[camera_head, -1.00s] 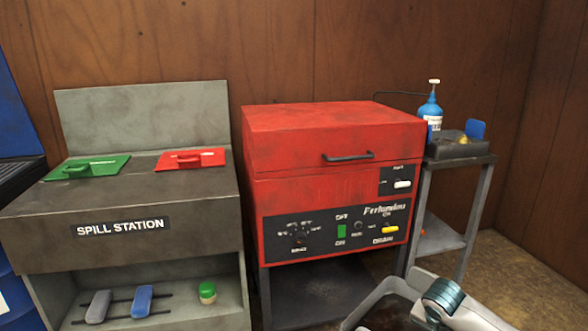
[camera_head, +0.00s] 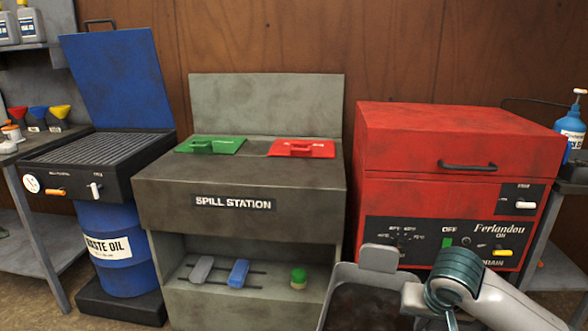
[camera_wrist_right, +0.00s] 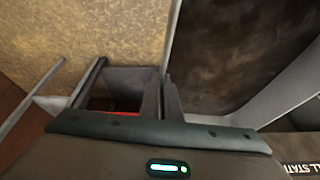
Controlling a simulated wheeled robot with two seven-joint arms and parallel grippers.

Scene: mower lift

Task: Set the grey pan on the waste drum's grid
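The grey pan (camera_head: 345,283) is at the bottom of the head view, right of centre, partly cut off by the frame edge. Its inside looks dark and stained. My right gripper (camera_head: 415,303) is at the pan's right side. In the right wrist view its fingers (camera_wrist_right: 162,98) are closed on the rim of the pan (camera_wrist_right: 222,55). The blue waste drum (camera_head: 118,222), marked "WASTE OIL", stands at the left. The dark slatted grid (camera_head: 85,149) on its top is bare, with the blue lid (camera_head: 117,80) raised behind. My left gripper is not in view.
The spill station (camera_head: 240,225) stands between the drum and the red washer (camera_head: 445,200). Green (camera_head: 210,145) and red (camera_head: 302,148) plates lie on its top. A shelf with funnels (camera_head: 38,115) is at far left. Some floor shows before the drum.

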